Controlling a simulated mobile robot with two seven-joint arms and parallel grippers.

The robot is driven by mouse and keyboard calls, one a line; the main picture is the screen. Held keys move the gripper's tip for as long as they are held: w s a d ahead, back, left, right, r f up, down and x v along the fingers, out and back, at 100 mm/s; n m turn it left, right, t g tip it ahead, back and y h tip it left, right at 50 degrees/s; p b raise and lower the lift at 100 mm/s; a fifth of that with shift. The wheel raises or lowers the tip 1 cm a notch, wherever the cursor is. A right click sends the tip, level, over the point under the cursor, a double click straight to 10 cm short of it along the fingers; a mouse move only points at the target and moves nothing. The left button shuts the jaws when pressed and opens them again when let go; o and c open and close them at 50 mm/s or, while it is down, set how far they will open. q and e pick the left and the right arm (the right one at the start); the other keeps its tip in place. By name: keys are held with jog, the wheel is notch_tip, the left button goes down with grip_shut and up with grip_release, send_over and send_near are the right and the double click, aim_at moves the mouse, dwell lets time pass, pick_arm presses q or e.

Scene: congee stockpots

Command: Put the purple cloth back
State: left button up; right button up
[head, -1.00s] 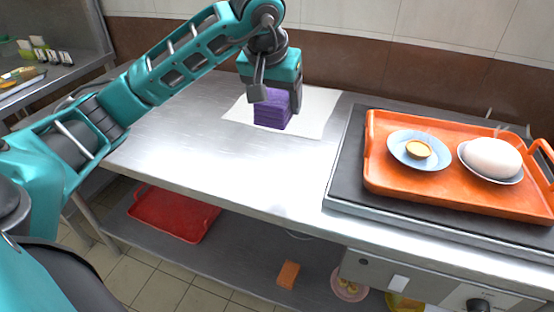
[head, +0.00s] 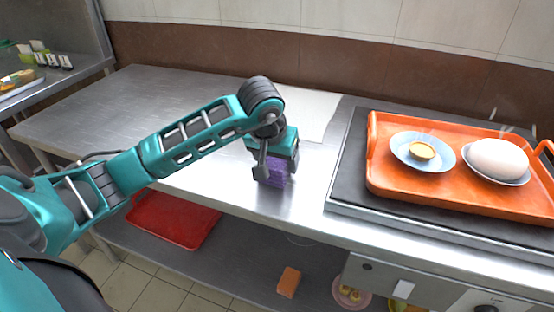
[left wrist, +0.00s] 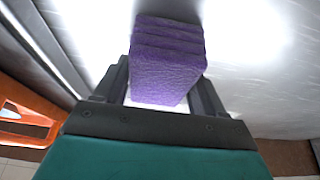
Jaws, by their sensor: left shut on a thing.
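The purple cloth (head: 277,172) is a folded, layered block. My left gripper (head: 273,176) is shut on it near the front edge of the steel counter (head: 150,130). In the left wrist view the cloth (left wrist: 168,65) sits between the two fingers, its folded layers facing the camera. I cannot tell whether the cloth touches the counter. A white sheet (head: 312,112) lies flat on the counter behind the gripper, partly hidden by my arm. My right gripper is not in view.
An orange tray (head: 385,183) with a small bowl on a blue plate (head: 408,163) and a white rounded thing (head: 498,159) stands on the dark stovetop at right. Below, the lower shelf holds a red tray (head: 170,222) and an orange block (head: 288,282). The counter's left part is clear.

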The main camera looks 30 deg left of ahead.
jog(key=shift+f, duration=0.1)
pick_arm(q)
jog(key=shift+f, duration=0.2)
jog(key=o, duration=1)
jog(key=shift+r, duration=0.1)
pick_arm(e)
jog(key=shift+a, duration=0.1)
pick_arm(q)
jog(key=shift+r, duration=0.2)
jog(key=p+v, duration=0.1)
jog(key=v, duration=1.1)
jog(key=shift+s+f+p, duration=0.1)
jog(key=shift+p, duration=0.3)
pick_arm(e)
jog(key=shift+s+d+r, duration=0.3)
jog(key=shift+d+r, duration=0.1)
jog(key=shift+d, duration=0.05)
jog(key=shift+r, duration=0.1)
